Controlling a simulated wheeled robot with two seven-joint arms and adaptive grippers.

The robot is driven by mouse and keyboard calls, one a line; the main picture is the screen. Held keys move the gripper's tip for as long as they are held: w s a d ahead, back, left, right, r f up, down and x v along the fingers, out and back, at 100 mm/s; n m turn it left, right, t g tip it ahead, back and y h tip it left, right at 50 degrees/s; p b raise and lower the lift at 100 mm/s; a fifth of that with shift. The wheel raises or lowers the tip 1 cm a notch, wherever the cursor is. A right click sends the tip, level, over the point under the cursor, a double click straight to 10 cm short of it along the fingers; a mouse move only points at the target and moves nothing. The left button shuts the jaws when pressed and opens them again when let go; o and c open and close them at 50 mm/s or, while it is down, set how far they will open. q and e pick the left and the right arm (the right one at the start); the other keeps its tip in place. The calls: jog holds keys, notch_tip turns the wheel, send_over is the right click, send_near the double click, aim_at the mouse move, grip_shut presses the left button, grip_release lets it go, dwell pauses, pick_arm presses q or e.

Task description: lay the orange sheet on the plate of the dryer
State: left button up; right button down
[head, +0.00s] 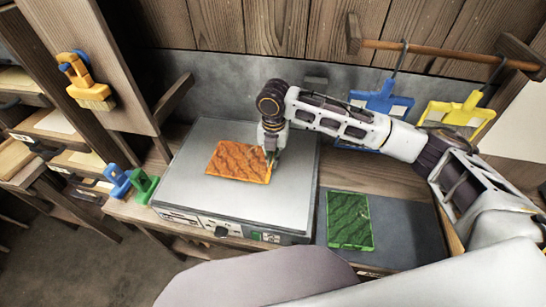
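The orange sheet (236,161), with dark wavy lines, lies flat on or just above the grey plate (185,190) of the dryer (228,226); I cannot tell if it fully touches. My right gripper (272,155) points down at the sheet's right edge. Its fingertips are small and partly hidden, so I cannot tell whether they grip the sheet. My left gripper is not in view.
A green sheet (349,220) lies on a dark mat (402,232) right of the dryer. Blue and yellow moulds (458,112) hang from a wooden rod (440,50) at the back. Blue and green clips (143,186) stand left of the dryer.

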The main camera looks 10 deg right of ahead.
jog(key=shift+f, duration=0.3)
jog(key=c, duration=1.6)
grip_release()
jog(key=shift+o, duration=0.2)
notch_tip(320, 180, up, 12)
